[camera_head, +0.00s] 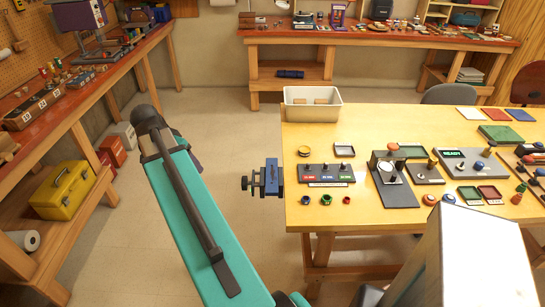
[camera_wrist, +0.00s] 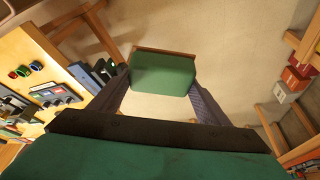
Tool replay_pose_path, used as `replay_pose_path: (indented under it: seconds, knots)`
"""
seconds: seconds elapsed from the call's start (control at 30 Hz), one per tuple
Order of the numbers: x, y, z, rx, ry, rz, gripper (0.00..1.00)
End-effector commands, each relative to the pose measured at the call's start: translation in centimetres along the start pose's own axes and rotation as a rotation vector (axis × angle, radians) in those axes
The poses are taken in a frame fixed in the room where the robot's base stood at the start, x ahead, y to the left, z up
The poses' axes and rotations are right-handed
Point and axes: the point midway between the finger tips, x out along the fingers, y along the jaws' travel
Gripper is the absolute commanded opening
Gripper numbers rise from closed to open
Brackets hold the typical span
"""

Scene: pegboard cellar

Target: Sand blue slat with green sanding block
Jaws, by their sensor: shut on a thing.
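In the wrist view my gripper (camera_wrist: 161,78) is shut on the green sanding block (camera_wrist: 163,74). The block has a flat green face and a thin brown edge at its far side. It is held in the air above the bare floor, touching nothing but the fingers. In the head view the gripper and block are hidden behind my arm. A blue piece (camera_head: 271,177) shows at the dark vise (camera_head: 251,184) on the table's left edge. I cannot tell whether it is the blue slat or part of the vise.
The wooden table (camera_head: 400,119) carries a cream bin (camera_head: 312,112), a switch panel (camera_head: 326,174) and several small parts. A workbench (camera_head: 90,95) runs along the left, with a yellow toolbox (camera_head: 64,191) below. Open floor (camera_head: 225,115) lies between them.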

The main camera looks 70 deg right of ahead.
Motion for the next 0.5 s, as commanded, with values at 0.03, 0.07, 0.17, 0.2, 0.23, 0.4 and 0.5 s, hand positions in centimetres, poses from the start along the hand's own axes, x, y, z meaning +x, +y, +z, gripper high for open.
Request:
replay_pose_path:
  seconds: [0.03,0.07,0.17,0.2,0.23,0.4,0.5]
  knots:
    - [0.7,1.1,-1.4,0.059,0.0,0.027,0.52]
    - [1.1,1.8,-2.1,0.094,0.0,0.041,0.52]
    - [2.4,4.0,-4.2,0.206,0.0,0.087,0.52]
    - [2.9,5.0,-5.0,0.251,0.0,0.106,0.52]
    - [3.2,5.6,-5.6,0.284,0.0,0.119,0.52]
    - [5.2,9.7,-8.7,0.468,0.0,0.196,0.52]
    - [6.2,12.2,-10.3,0.574,0.0,0.239,0.52]
